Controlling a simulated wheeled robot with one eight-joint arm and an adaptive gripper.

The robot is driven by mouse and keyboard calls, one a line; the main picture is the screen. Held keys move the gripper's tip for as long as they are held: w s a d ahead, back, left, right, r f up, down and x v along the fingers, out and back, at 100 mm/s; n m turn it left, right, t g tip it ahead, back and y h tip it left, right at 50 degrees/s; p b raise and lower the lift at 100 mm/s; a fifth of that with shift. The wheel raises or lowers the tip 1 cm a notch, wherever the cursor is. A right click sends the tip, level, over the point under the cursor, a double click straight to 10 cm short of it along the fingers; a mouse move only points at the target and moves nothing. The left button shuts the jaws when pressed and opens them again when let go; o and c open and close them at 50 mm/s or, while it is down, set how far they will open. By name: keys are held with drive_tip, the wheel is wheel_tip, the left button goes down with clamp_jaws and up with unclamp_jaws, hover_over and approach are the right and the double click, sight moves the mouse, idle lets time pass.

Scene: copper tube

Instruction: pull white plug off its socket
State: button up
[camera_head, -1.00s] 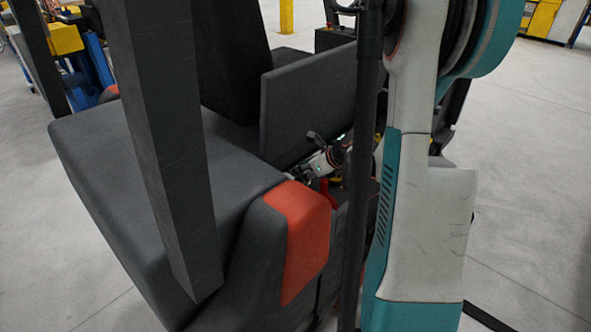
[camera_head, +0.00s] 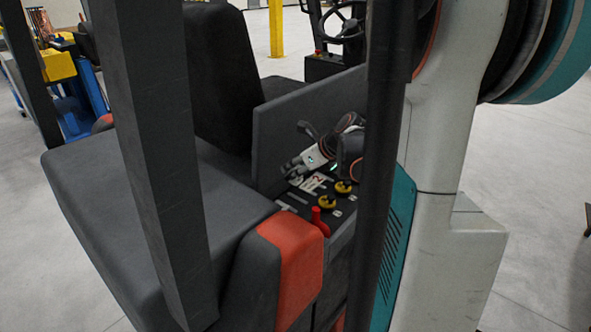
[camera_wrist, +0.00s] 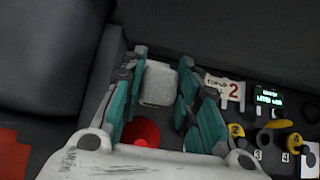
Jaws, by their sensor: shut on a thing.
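The white plug (camera_wrist: 158,83) shows between the fingers of my gripper (camera_wrist: 162,100) in the wrist view. It is a pale rounded block at the dark panel. My gripper is shut on it, with teal-lined fingers on its left and right. I cannot tell whether the plug is seated in its socket or apart from it, as the socket is hidden. In the head view my gripper (camera_head: 294,168) is at the control panel beside the seat, and the plug cannot be made out there.
A red knob (camera_wrist: 143,131) is close below the plug; a red lever (camera_head: 320,222) shows in the head view. Yellow knobs (camera_wrist: 236,130), a label plate with a 2 (camera_wrist: 230,90) and a lit display (camera_wrist: 268,97) are to the right. A grey upright panel (camera_head: 300,130) rises behind.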

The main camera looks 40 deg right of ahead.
drive_tip(key=shift+r+p, duration=2.1)
drive_tip(key=shift+r, duration=0.9)
